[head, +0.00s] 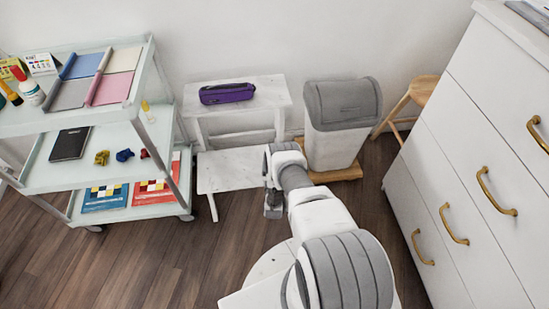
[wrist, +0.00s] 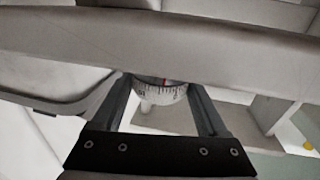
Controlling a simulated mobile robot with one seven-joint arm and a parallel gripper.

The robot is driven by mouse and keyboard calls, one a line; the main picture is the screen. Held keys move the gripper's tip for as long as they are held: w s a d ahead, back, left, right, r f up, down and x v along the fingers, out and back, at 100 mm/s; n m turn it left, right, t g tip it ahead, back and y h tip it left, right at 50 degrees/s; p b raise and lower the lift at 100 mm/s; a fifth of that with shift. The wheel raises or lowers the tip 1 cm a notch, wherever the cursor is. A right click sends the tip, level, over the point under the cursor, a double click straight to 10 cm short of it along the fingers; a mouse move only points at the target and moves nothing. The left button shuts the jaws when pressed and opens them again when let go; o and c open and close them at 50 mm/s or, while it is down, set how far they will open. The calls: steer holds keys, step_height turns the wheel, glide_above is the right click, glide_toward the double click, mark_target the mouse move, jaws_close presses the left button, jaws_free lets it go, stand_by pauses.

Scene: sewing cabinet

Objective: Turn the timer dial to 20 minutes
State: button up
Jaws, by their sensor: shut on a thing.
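The timer dial (wrist: 160,95) shows in the wrist view as a white, rounded piece with dark scale marks and small figures. A little red mark shows near its top middle; I cannot read the setting with certainty. My gripper (wrist: 163,86) has one dark finger on each side of the dial and is shut on it. A pale horizontal bar or edge crosses in front of the dial's upper part. In the head view my gripper (head: 273,208) is low, beside the white two-level bench (head: 228,175). The dial cannot be made out in the head view.
A purple case (head: 227,93) lies on the bench's upper level. A grey-lidded bin (head: 335,145) stands to the right. A pale shelf cart (head: 85,180) is at left, and a white drawer cabinet (head: 470,130) is at right. Wooden floor is open at front left.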

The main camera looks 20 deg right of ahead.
steer(key=shift+m+h, duration=0.3)
steer(key=shift+h, duration=0.2)
steer(key=shift+a+m+g+h, duration=0.1)
steer(key=shift+m+g+h, duration=1.9)
steer(key=shift+g+h, duration=0.3)
steer(key=shift+h, duration=0.3)
steer(key=shift+m+g+h, duration=0.5)
steer(key=shift+m+g, duration=0.1)
steer(key=shift+g, duration=0.2)
steer(key=o, duration=1.3)
steer(key=p+v, duration=0.1)
steer(key=v, duration=1.6)
steer(key=shift+s, duration=0.25)
